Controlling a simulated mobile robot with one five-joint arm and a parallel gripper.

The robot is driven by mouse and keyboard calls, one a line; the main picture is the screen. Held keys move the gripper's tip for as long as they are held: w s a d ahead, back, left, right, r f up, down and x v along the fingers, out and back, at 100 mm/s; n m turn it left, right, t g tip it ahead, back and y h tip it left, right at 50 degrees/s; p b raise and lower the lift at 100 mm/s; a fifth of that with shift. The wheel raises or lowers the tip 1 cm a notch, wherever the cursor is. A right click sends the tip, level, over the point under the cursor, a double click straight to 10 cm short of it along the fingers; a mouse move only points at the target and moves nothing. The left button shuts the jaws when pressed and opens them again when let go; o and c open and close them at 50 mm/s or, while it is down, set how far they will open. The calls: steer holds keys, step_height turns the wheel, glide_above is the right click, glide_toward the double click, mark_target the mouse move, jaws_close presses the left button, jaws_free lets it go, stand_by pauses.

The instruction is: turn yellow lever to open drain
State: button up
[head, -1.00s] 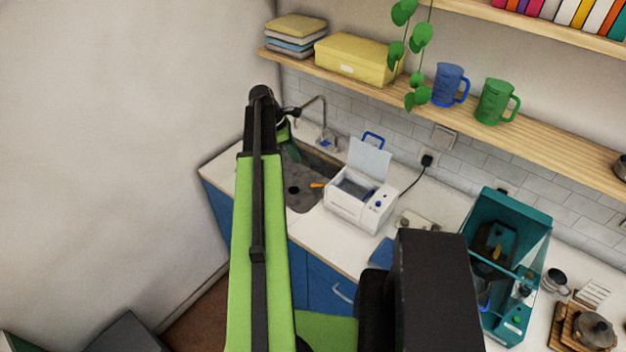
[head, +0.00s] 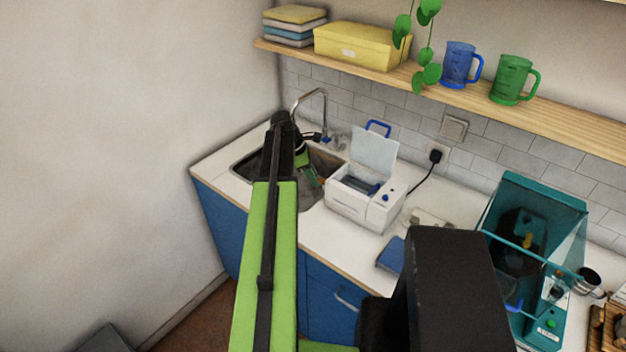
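A white box-shaped machine (head: 350,208) with its lid raised stands on the counter beside the sink. No yellow lever shows clearly on it now; the spot at its left side, by the sink, is partly covered by my gripper. My gripper (head: 311,176) is at the far end of my green arm, over the sink and just left of the machine. Its fingers are small and partly hidden by the arm, so I cannot tell whether they are open or whether they touch anything.
The grey sink (head: 245,167) with a curved tap (head: 325,108) lies under my arm. A blue pad (head: 391,254) lies right of the machine. A teal enclosure (head: 545,205) stands further right. A wooden shelf (head: 480,103) with mugs runs above. A black cable (head: 424,180) crosses the counter.

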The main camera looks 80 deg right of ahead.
jaws_close()
